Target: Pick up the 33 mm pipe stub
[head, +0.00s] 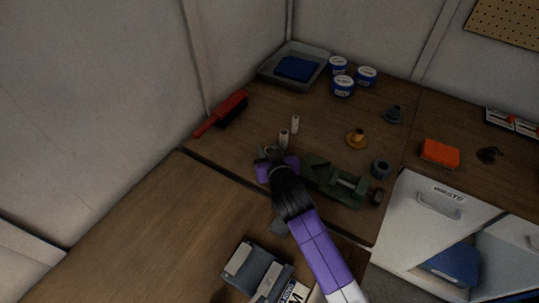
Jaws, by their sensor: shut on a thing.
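Two pale, upright pipe stubs stand on the brown worktop: one a little farther back (295,124), the other nearer (283,139), right by my fingertips. I cannot read a size on either. My gripper (270,153), at the end of my purple and black arm, is low over the worktop near its front edge. It is shut on a small greyish piece that looks like a pipe stub. My fingers and wrist hide most of it, and I cannot tell whether it touches the worktop.
A green vise (335,183) and a dark round part (381,168) lie close on the right. A red brush (222,113) is at left. An orange flanged part (356,138), blue-white tubs (342,86) and a grey tray (271,69) are behind.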

